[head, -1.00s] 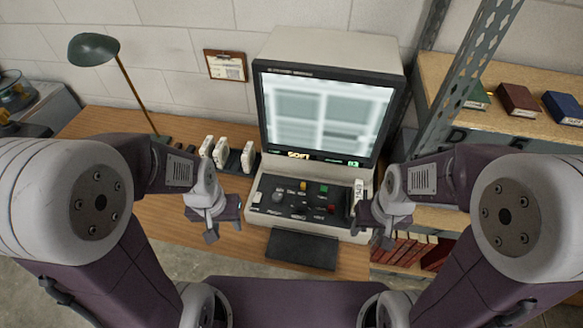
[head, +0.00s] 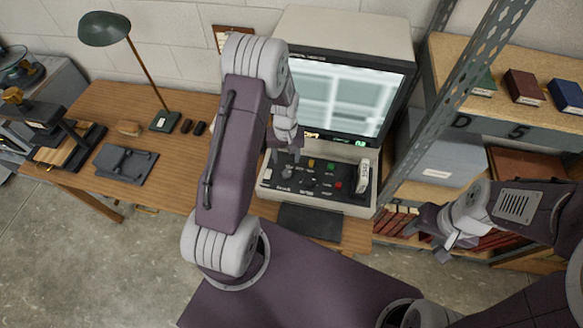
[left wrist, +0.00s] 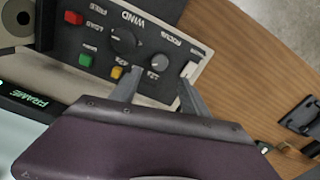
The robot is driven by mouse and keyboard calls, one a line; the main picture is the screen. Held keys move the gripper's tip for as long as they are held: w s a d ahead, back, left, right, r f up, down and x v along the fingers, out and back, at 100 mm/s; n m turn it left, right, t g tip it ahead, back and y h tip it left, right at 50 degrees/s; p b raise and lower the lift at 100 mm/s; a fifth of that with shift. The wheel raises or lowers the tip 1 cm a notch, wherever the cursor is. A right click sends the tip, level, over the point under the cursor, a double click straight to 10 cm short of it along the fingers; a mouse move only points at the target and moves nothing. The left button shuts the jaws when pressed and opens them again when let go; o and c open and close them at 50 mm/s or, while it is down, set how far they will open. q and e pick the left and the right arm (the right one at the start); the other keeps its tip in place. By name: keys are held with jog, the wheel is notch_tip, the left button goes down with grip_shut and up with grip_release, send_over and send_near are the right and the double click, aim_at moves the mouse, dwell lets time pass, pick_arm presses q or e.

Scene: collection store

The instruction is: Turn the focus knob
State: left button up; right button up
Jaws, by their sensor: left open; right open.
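The reader's control panel (head: 325,190) sits below its blurry lit screen (head: 350,95). In the left wrist view, the small dark focus knob (left wrist: 160,62) lies by the FOCUS label, beside a larger black knob (left wrist: 124,40) marked WIND. My left gripper (left wrist: 159,78) is open and empty. Its two fingertips are on either side of the focus knob in that view; I cannot tell whether they touch it. In the head view the left gripper (head: 286,155) hangs over the panel's left part. My right gripper (head: 445,245) is open and empty, right of the panel.
Yellow (left wrist: 117,72), green (left wrist: 85,60) and red (left wrist: 73,17) buttons and a white switch (left wrist: 190,68) are near the left fingers. A metal shelf post (head: 450,95) stands right of the reader. A lamp (head: 105,28) stands at the desk's left.

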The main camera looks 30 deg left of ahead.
aim_at(287, 173)
pick_arm(q)
jog(key=shift+s+f, duration=0.1)
jog(key=shift+f, duration=0.4)
notch_tip(287, 173, down, 8)
jog(key=shift+f+p, duration=0.1)
jog(key=shift+p, duration=0.85)
